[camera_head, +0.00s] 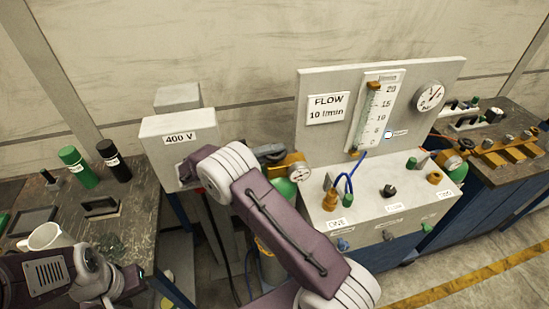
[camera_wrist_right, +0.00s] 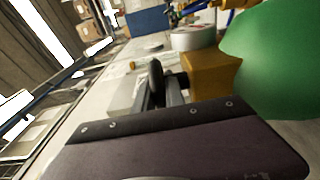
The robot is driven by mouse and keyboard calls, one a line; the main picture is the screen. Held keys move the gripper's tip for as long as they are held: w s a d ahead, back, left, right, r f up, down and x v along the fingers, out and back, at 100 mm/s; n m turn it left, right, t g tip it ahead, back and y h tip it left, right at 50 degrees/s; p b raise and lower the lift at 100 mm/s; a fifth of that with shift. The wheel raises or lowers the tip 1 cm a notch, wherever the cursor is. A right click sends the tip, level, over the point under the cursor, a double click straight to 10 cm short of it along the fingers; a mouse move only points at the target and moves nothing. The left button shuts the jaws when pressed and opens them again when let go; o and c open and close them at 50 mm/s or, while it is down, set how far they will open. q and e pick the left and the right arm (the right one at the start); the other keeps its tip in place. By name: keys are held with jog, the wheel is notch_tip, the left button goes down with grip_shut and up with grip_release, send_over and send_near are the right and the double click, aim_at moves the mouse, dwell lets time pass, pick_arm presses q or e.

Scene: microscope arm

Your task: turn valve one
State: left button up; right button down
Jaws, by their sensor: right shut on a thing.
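My right gripper (camera_head: 272,153) is at the brass valve block (camera_head: 290,166) on top of a green cylinder (camera_head: 285,190). In the right wrist view its fingers (camera_wrist_right: 166,88) are shut on a dark knob (camera_wrist_right: 156,78) beside the brass block (camera_wrist_right: 212,74); the green cylinder (camera_wrist_right: 280,62) is close on the right. The fingers partly hide the knob. A round gauge (camera_head: 301,177) sits on the block. My left gripper (camera_head: 130,284) is low at the left, away from the valve; its jaws are unclear. A label "ONE" (camera_head: 337,223) is on the white panel box.
The panel box (camera_head: 390,215) with blue tubing (camera_head: 349,182), fittings and a flow meter (camera_head: 374,112) stands right of my right arm. A grey "400 V" box (camera_head: 180,150) is behind the arm. A white mug (camera_head: 45,237) and bottles (camera_head: 78,167) are on the left table.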

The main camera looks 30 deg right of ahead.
jog(key=shift+f+m+g+b, duration=0.2)
jog(key=shift+m+g+b, duration=0.25)
jog(key=shift+g, duration=0.65)
jog(key=c, duration=1.7)
grip_release()
jog(key=shift+s+r, duration=0.1)
